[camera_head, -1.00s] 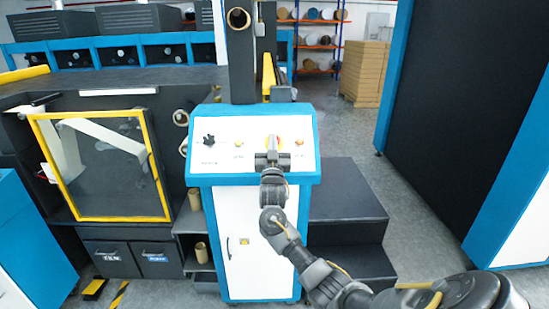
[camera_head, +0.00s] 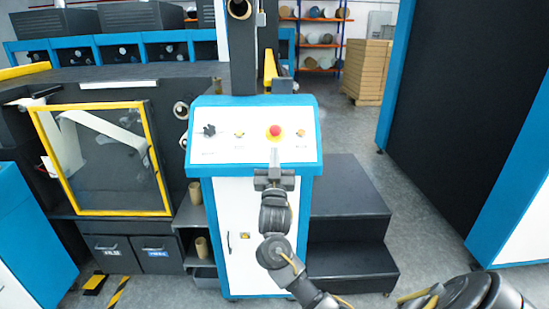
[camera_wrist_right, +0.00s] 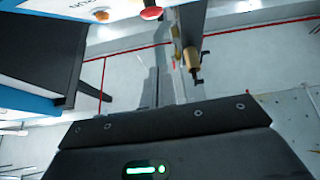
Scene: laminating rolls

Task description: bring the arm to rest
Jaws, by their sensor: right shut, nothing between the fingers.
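My right gripper (camera_head: 274,158) is shut and empty. In the head view it points up the picture, just below the red emergency button (camera_head: 275,131) on the white control panel (camera_head: 222,151). The button now shows whole, with a yellow ring around it. In the right wrist view the gripper's fingers (camera_wrist_right: 170,88) stick up from the dark gripper body, and the red button (camera_wrist_right: 151,13) shows near the top edge. I cannot tell the exact gap between fingers and panel. My left gripper is not in view.
A blue and white cabinet (camera_head: 240,275) stands under the panel. Dark steps (camera_head: 345,215) are to its right, and a yellow-framed window (camera_head: 110,210) is to its left. Grey floor (camera_head: 410,210) is free on the right before a tall dark machine (camera_head: 440,110). Boxes (camera_head: 370,68) are stacked behind.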

